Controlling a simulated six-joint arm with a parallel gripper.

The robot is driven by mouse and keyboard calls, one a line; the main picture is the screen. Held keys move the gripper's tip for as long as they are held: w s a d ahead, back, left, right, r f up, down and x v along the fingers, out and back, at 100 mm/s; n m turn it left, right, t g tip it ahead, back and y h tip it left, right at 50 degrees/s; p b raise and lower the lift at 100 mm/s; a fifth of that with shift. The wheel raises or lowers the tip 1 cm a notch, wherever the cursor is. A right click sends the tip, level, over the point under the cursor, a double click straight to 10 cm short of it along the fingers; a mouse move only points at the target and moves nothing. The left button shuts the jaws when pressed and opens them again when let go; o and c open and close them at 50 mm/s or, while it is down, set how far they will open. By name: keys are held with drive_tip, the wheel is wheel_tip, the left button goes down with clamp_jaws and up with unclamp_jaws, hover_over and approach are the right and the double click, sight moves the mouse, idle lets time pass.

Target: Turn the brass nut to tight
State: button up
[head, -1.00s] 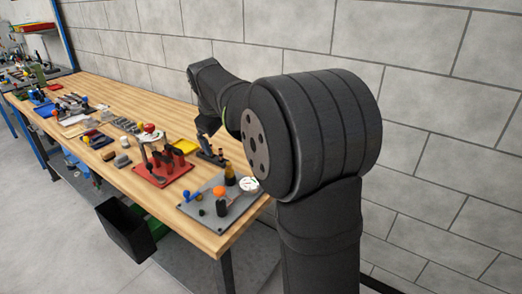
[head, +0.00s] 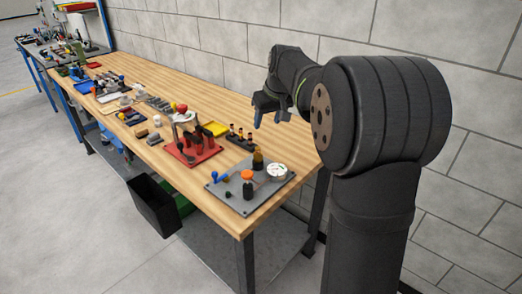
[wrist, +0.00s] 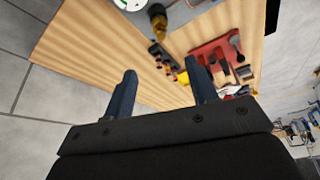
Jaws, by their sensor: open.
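My gripper (head: 268,115) is raised over the back of the wooden bench in the head view. In the wrist view its two dark blue fingers (wrist: 163,78) stand wide apart with nothing between them. A grey plate (head: 222,192) lies at the near end of the bench, below and apart from my gripper. It carries a dark fitting with an amber-brass top (head: 257,160), which also shows in the wrist view (wrist: 157,15). A white round gauge (head: 277,171), an orange-topped black post (head: 247,177) and a blue handle (head: 217,177) are on the plate. I cannot pick out the brass nut for certain.
A black rack (head: 238,137) with small fittings stands behind the plate. A red base (head: 190,155) with upright tools and a yellow tray (head: 215,129) are to the left. Bare wood (head: 290,143) lies right of the rack, towards the block wall.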

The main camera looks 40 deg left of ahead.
sight(258, 150)
drive_tip(key=x, duration=1.7)
drive_tip(key=shift+f, duration=0.15)
drive_tip(key=c, duration=1)
